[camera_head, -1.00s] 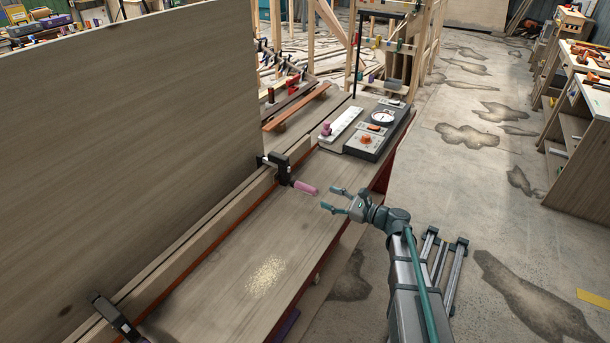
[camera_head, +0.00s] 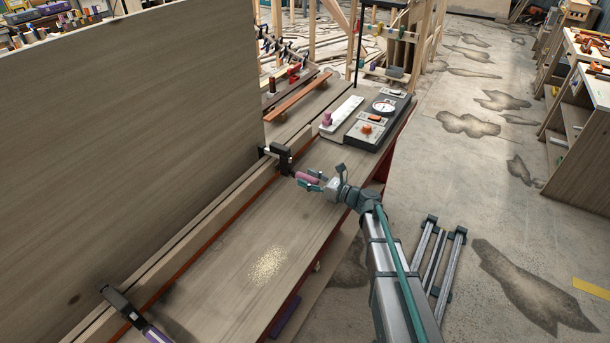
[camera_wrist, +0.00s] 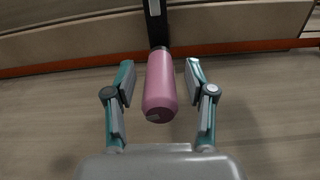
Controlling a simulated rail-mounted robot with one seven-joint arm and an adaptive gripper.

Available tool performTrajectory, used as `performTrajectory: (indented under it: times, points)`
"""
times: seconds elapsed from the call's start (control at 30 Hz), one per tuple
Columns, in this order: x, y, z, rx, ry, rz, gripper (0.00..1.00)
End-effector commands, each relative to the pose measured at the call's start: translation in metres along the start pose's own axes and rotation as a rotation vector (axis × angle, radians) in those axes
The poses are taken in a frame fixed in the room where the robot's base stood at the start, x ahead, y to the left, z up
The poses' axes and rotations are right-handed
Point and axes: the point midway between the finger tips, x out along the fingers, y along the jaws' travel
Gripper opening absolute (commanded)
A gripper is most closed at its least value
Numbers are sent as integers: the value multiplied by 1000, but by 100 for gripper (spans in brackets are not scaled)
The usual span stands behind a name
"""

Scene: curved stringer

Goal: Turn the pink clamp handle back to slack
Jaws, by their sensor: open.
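The pink clamp handle (camera_head: 307,178) sticks out from a black clamp (camera_head: 281,157) on the long wooden rail beside the big panel. In the wrist view the pink handle (camera_wrist: 160,88) points toward my camera, and its dark shaft runs up to the rail. My gripper (camera_head: 312,181) is at the handle. In the wrist view my gripper (camera_wrist: 159,75) is open, with one finger on each side of the handle. A gap shows between each finger and the handle.
A second clamp with a purple handle (camera_head: 156,334) is at the near end of the rail. A panel with a dial and orange knob (camera_head: 367,128) sits at the bench's far end. Sawdust (camera_head: 267,265) lies on the otherwise clear bench top (camera_head: 225,285).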

Motion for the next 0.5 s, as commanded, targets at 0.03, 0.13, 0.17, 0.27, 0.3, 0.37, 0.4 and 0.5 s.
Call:
performTrajectory:
  times: [0.03, 0.13, 0.17, 0.27, 0.3, 0.37, 0.4, 0.5]
  points:
    - [6, 0, 1, 0, 0, 2, 55]
    - [12, 0, 0, 0, 0, 1, 55]
    - [13, 0, 0, 0, 0, 0, 55]
    - [15, 0, 0, 0, 0, 0, 55]
    - [15, 0, 0, 0, 0, -1, 55]
    - [15, 0, 0, 0, 0, -1, 55]
    - [15, 0, 0, 0, 0, -1, 55]
    - [15, 0, 0, 0, 0, 0, 51]
